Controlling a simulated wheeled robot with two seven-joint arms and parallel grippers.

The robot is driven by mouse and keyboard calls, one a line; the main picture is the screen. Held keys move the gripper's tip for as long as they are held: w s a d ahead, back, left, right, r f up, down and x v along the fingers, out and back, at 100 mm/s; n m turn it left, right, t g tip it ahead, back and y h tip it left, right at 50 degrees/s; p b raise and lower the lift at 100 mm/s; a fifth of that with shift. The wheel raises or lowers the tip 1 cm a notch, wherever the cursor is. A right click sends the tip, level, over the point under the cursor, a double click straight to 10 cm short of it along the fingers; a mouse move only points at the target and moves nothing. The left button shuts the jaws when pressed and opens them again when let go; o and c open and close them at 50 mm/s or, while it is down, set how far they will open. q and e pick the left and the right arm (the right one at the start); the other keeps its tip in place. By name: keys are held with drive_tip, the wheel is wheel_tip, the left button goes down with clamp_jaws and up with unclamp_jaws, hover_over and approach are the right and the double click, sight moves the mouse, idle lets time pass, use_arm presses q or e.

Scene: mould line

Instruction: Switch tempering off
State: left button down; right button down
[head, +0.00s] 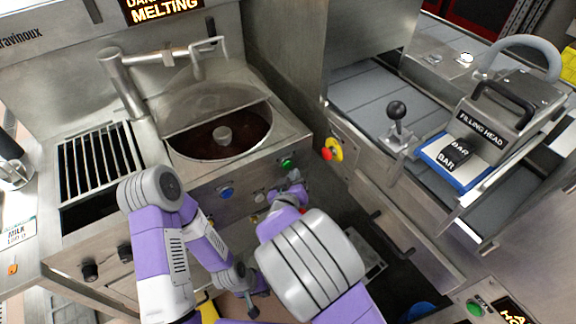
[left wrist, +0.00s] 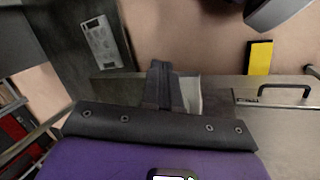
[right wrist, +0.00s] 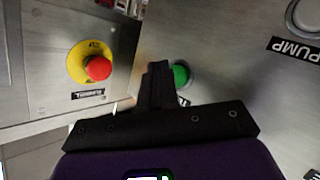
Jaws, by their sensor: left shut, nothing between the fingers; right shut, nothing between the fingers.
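The machine with the chocolate bowl (head: 222,135) has a steel front panel with a green button (head: 287,162), a blue button (head: 227,192) and a grey button (head: 259,197). In the right wrist view, the green button (right wrist: 181,75) is just right of my right gripper's fingertips (right wrist: 158,68); I cannot tell whether they touch. Its label is mostly hidden behind the fingers. My right gripper (head: 292,190) is shut and empty, at the panel below the green button. My left gripper (head: 251,306) is shut and empty, low in front of the machine; its fingers also show in the left wrist view (left wrist: 161,72).
A red emergency stop on a yellow disc (head: 332,150) is right of the green button. A grey button labelled PUMP (right wrist: 304,14) is at the right wrist view's upper right. A lit sign reading MELTING (head: 165,9) hangs above the bowl. The filling head (head: 490,115) stands right.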

drive_tip(key=shift+s+d, duration=0.75)
drive_tip(key=shift+s, duration=0.35)
drive_tip(key=shift+s+d, duration=0.75)
drive_tip(key=shift+s, duration=0.3)
